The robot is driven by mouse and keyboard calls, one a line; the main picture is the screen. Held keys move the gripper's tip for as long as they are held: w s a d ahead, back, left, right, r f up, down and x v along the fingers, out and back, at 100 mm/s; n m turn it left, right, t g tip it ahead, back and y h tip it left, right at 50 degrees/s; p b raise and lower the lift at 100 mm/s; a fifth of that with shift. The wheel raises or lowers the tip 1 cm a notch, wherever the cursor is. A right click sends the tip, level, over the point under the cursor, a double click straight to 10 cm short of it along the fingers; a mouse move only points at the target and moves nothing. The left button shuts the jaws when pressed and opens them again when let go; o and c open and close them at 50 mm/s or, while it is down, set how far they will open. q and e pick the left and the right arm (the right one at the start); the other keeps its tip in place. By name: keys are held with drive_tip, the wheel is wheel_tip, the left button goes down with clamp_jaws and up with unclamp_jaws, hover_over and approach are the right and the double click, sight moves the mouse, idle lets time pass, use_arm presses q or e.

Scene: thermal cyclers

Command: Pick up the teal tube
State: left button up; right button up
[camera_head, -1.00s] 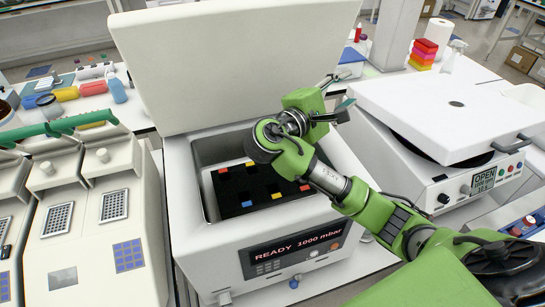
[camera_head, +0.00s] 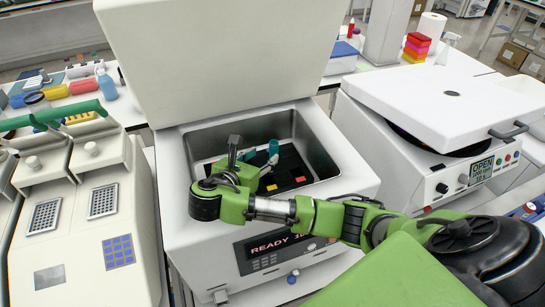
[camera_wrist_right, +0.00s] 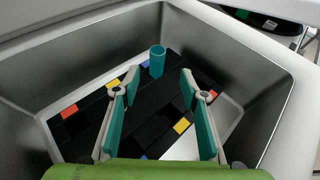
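The teal tube (camera_wrist_right: 157,60) stands upright in the black, colour-marked block (camera_wrist_right: 150,128) inside the open chamber. It also shows in the head view as a small teal shape (camera_head: 273,148), partly hidden by my right gripper. My right gripper (camera_wrist_right: 160,84) is open and empty, with teal pads on its two fingers. In the wrist view the tube appears between and just beyond the fingertips, not touching them. In the head view the right gripper (camera_head: 252,157) reaches into the chamber over the block. My left gripper is not in view.
The white machine (camera_head: 172,225) has metal chamber walls around the block and a raised lid (camera_head: 215,60) behind. A second machine (camera_head: 445,110) stands right, marked OPEN.

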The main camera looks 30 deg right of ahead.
sight(272, 147)
drive_tip(key=x, duration=0.3)
drive_tip(key=shift+w+d+p, duration=0.15)
drive_tip(key=shift+d+p, duration=0.1)
drive_tip(key=shift+p, duration=0.05)
drive_tip(key=shift+w+d+p, duration=0.2)
drive_tip(key=shift+d+p, duration=0.1)
drive_tip(key=shift+d, duration=0.05)
drive_tip(key=p+x, duration=0.1)
drive_tip(key=x, duration=0.2)
drive_tip(key=shift+w+d+f, duration=0.15)
drive_tip(key=shift+w+f, duration=0.05)
drive_tip(key=shift+w, duration=0.1)
drive_tip(key=shift+w+d+f, duration=0.25)
drive_tip(key=shift+d, duration=0.1)
drive_tip(key=shift+a, duration=0.1)
drive_tip(key=c, duration=1)
